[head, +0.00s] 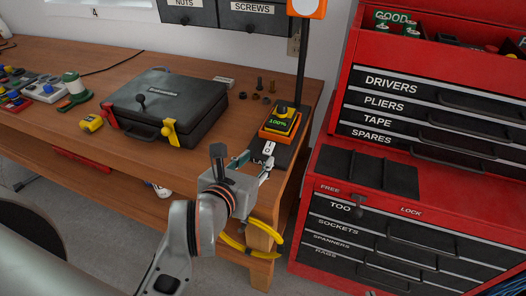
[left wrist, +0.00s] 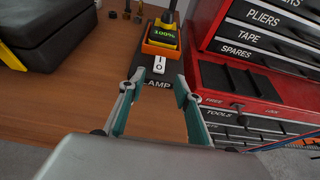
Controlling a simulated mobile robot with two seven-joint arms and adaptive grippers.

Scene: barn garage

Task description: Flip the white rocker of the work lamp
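The white rocker (head: 267,147) is a small switch marked I and O on the dark base of the work lamp, near the right end of the wooden bench. It also shows in the left wrist view (left wrist: 159,65), above a label whose readable part is "AMP". I cannot tell which side is pressed. My left gripper (head: 253,161) is on the near side of the rocker. In the left wrist view it (left wrist: 159,81) is open and empty, its fingertips apart, with the rocker beyond the gap. My right gripper is not in view.
An orange and yellow unit (head: 280,124) reading 100% sits just behind the rocker, near the lamp's dark post (head: 302,65). A black case (head: 165,103) lies left on the bench (head: 215,68). A red tool chest (head: 420,165) stands close on the right.

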